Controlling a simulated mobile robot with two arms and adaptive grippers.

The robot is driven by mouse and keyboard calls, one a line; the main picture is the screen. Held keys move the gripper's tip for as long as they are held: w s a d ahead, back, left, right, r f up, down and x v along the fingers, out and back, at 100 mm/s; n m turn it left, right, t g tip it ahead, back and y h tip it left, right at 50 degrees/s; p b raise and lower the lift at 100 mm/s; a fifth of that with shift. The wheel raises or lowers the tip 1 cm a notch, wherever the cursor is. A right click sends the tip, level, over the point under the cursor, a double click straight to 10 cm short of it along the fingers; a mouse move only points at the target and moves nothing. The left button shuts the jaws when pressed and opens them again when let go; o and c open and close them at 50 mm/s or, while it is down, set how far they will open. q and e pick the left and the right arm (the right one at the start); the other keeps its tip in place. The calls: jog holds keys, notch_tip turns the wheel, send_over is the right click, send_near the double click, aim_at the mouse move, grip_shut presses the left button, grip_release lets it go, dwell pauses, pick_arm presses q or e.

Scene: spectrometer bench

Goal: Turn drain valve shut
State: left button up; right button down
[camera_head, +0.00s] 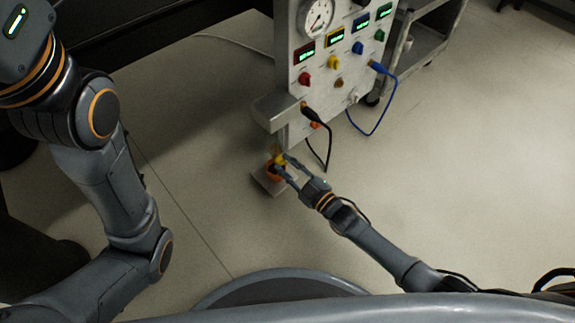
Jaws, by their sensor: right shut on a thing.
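The drain valve (279,159) is a small yellow handle above an orange body, low down under the left end of the panel. My right gripper (281,165) reaches it from the lower right and is shut on the yellow handle. The fingers hide part of the handle and the body, so the handle's exact angle cannot be told. My left arm comes in at the left, but its gripper is not in view.
The upright instrument panel (319,91) carries a gauge, small displays and coloured knobs. A black cable (327,150) and a blue cable (383,115) hang from it. A grey cart (424,45) stands behind. The floor at right is clear.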

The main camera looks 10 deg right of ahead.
jog(key=c, duration=1.1)
grip_release()
jog(key=shift+s, duration=0.15)
jog(key=v, duration=1.1)
jog(key=shift+s+d, duration=0.25)
jog(key=shift+s, duration=0.05)
